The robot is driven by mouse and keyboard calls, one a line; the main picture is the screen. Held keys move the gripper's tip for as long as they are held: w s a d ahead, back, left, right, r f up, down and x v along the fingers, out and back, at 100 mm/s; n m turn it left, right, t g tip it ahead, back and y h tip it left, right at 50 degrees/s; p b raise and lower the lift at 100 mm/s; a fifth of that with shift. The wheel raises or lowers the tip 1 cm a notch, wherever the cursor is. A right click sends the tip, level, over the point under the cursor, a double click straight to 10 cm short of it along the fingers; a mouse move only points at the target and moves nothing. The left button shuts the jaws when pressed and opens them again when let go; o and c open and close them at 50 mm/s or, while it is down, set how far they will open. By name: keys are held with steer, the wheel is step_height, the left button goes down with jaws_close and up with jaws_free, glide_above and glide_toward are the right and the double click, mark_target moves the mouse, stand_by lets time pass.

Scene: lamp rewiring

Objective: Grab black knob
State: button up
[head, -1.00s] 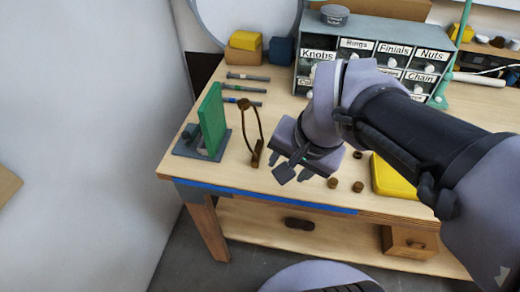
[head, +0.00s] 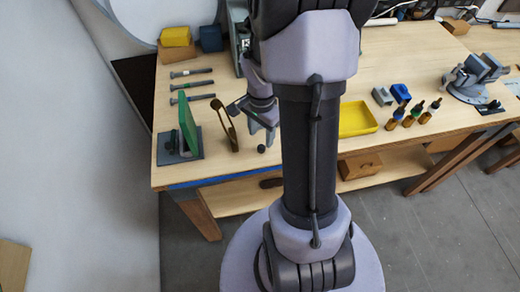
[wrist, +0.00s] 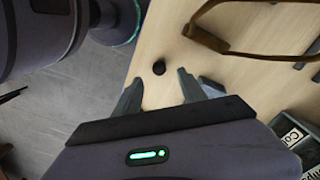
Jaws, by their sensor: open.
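A small round black knob (wrist: 159,68) lies on the wooden table in the wrist view. It sits just beyond the fingertips, in line with the gap between them. A small dark round thing (head: 261,149), apparently the same knob, shows near the table's front edge in the head view. My gripper (wrist: 159,81) is open and empty, with one finger on each side of the gap. In the head view my gripper (head: 262,134) points down over the table, partly hidden by my arm. I cannot tell its exact height above the table.
A brown lamp harp (head: 228,126) stands close left of my gripper, and it crosses the top of the wrist view (wrist: 225,45). A green board (head: 188,124) stands further left. A yellow tray (head: 357,119) lies to the right. My arm hides the middle of the table.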

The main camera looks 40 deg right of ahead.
mark_target(261, 148)
step_height(261, 148, down, 6)
steer(key=shift+a+r+b, duration=0.1)
steer(key=shift+b, duration=0.85)
jaws_close()
